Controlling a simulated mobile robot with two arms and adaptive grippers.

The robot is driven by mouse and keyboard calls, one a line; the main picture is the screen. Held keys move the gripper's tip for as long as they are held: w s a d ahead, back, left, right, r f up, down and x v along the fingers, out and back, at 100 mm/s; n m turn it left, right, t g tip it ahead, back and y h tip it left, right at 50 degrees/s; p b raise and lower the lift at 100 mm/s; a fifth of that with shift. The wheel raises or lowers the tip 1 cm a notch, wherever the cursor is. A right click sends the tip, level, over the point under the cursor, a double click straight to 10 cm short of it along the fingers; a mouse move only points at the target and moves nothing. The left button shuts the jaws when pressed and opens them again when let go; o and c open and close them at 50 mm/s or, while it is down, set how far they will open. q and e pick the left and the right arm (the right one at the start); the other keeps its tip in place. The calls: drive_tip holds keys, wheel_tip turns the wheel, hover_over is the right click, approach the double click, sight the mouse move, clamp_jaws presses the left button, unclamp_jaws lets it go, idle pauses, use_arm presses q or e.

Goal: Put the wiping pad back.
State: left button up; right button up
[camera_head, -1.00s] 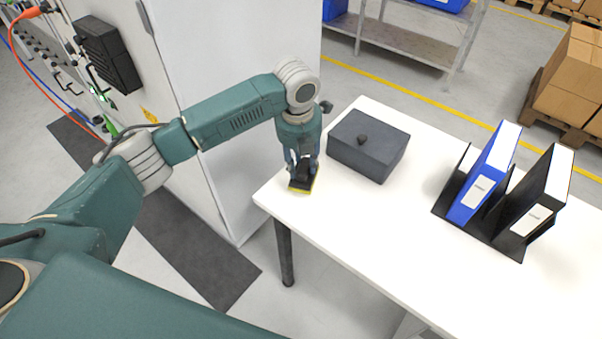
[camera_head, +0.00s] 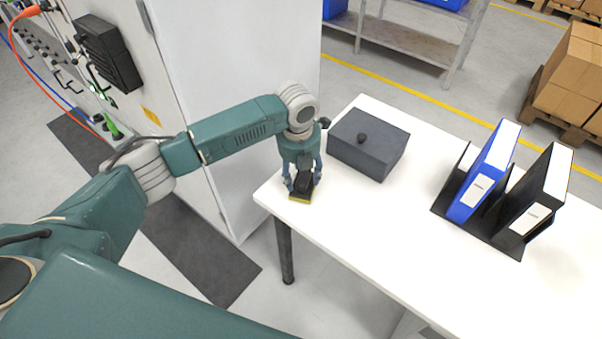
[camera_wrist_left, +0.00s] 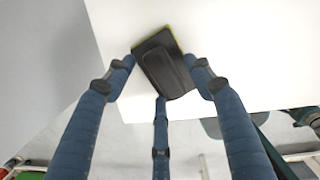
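The wiping pad (camera_head: 301,194) has a black top and a yellow underside. It is at the near left corner of the white table (camera_head: 340,228), low over the top or on it; I cannot tell whether it touches. My left gripper (camera_head: 303,182) points down around it. In the left wrist view, its blue fingers sit at the sides and lower edge of the pad (camera_wrist_left: 163,62), with the fingertips at its edges. The gripper looks shut on the pad. My right gripper is not in view.
A dark grey box (camera_head: 368,147) with a knob on its lid stands just right of my gripper. A rack with blue and black binders (camera_head: 486,185) stands farther right. A tall white cabinet (camera_head: 235,60) is behind my left arm. The table's front middle is clear.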

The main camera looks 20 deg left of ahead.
sight(299, 180)
use_arm(q)
wheel_tip(299, 180, up, 12)
drive_tip(key=s, duration=0.1)
drive_tip(key=shift+s+r+b, duration=0.15)
drive_tip(key=shift+s+b, duration=0.05)
drive_tip(key=shift+b, duration=0.25)
idle(0.4)
